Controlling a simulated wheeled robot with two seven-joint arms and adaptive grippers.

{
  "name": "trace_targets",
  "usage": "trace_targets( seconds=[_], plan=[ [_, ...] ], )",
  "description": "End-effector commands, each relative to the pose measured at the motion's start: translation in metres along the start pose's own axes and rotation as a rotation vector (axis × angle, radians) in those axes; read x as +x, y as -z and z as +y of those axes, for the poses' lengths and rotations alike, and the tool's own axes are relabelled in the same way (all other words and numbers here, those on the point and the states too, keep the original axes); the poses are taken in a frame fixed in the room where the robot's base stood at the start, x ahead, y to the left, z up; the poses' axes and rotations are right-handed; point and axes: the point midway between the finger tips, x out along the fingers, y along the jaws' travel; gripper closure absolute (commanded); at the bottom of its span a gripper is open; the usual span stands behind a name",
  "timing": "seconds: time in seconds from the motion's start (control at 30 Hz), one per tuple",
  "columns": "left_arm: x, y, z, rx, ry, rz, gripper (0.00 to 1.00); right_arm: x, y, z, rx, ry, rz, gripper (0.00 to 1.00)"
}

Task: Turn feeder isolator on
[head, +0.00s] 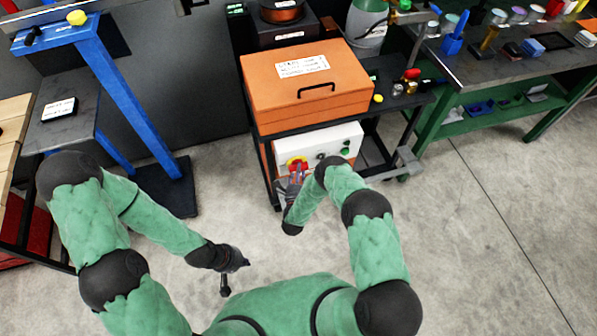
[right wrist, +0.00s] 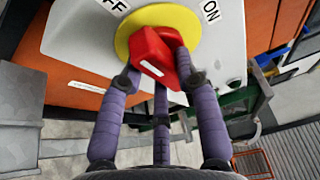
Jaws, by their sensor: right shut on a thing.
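The feeder isolator is a red rotary handle on a yellow round plate (right wrist: 192,24), set in a white control box (head: 338,139). In the right wrist view the red handle (right wrist: 152,52) lies tilted between the OFF label at upper left and the ON label at upper right. My right gripper (right wrist: 158,68) is shut on the red handle, with its purple fingers on either side of it. In the head view the right gripper (head: 294,178) is at the box's left part, partly hiding the handle. My left gripper (head: 226,285) hangs low over the floor, away from the box; its finger opening is too small to tell.
An orange case (head: 305,85) sits on the cart above the white box. A blue stand (head: 122,100) is on the left, and a green-framed workbench (head: 490,75) is at the right. Open concrete floor (head: 470,240) lies right of the cart.

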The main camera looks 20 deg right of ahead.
Motion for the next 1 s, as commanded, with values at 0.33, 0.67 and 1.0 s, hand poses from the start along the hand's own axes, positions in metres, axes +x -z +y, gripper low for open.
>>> trace_targets(
  seconds=[0.33, 0.67, 1.0],
  plan=[
    [-0.010, 0.000, 0.003, 0.000, 0.000, 0.000, 1.00, 0.000, -0.001, -0.004, 0.233, -0.099, 0.002, 1.00],
    [-0.015, -0.001, 0.005, 0.000, 0.000, 0.000, 1.00, 0.000, -0.002, -0.005, 0.525, -0.218, 0.002, 1.00],
    [-0.013, -0.001, 0.005, 0.000, 0.000, 0.000, 1.00, 0.000, -0.001, -0.007, 0.823, -0.341, 0.002, 1.00]
  ],
)
